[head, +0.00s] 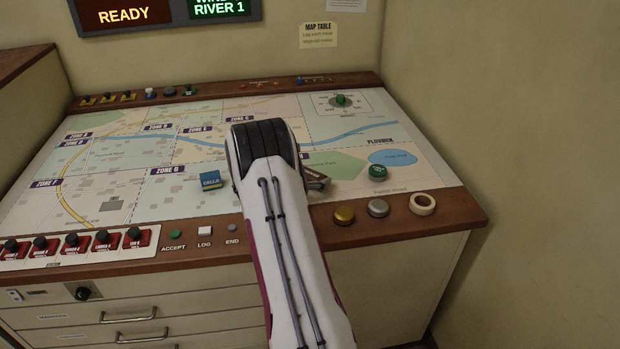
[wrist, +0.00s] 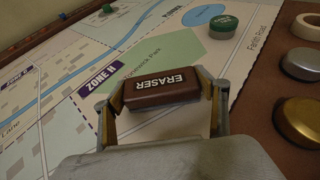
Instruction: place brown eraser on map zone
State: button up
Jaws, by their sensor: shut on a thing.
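The brown eraser (wrist: 162,89), lettered ERASER, is between the fingers of my gripper (wrist: 163,98) in the wrist view, and the fingers are shut on it. It is over the map near the ZONE H label (wrist: 98,78) and the green park area. I cannot tell whether it touches the map. In the head view my arm hides most of the gripper and eraser; only a brown end (head: 317,178) shows right of the arm. The map (head: 135,203) lies on the console top with several labelled zones.
A blue CELLS block (head: 210,180) lies left of my arm. A green round piece (head: 377,172) sits on the map at right. Gold (head: 344,216) and silver (head: 378,208) knobs and a tape roll (head: 422,203) are on the wooden right border. Switches and buttons line the front edge.

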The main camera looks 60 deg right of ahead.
jog(key=shift+f, duration=0.45)
jog(key=shift+f, duration=0.15)
jog(key=o, duration=1.1)
jog(key=shift+r, duration=0.2)
jog(key=shift+v, duration=6)
